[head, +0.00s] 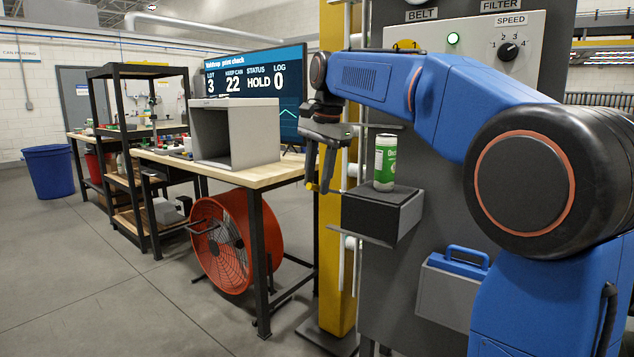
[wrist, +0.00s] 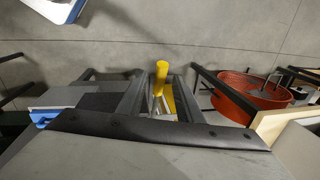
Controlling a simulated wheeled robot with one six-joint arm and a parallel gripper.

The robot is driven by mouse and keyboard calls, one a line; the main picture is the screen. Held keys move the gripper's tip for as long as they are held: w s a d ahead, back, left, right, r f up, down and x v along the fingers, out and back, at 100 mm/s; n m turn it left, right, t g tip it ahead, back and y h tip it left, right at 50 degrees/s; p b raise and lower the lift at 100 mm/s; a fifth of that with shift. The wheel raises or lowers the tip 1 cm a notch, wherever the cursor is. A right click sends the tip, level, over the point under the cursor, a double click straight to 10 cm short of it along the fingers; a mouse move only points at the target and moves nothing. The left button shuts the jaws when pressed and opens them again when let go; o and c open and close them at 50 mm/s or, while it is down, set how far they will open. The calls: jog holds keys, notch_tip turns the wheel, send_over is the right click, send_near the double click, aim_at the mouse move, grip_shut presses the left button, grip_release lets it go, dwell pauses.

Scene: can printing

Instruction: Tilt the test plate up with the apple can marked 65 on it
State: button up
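A green and white can (head: 385,162) stands upright on the dark test plate (head: 372,193), which looks about level on a grey box. The number on the can is too small to read. My gripper (head: 325,187) points down just left of the plate. A yellow handle end (head: 311,187) shows beside its fingertips. In the wrist view my gripper (wrist: 159,95) has its fingers apart, with the yellow handle (wrist: 161,72) showing in the gap between them. I cannot tell whether either finger touches it. The can is not seen in the wrist view.
A yellow post (head: 332,260) stands right behind my gripper. A wooden table (head: 270,174) with a grey open box (head: 237,134) is to the left, above an orange fan (head: 238,242). A grey case with a blue handle (head: 448,290) hangs below the plate.

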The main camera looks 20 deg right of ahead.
jog(key=shift+f, duration=0.4)
grip_shut()
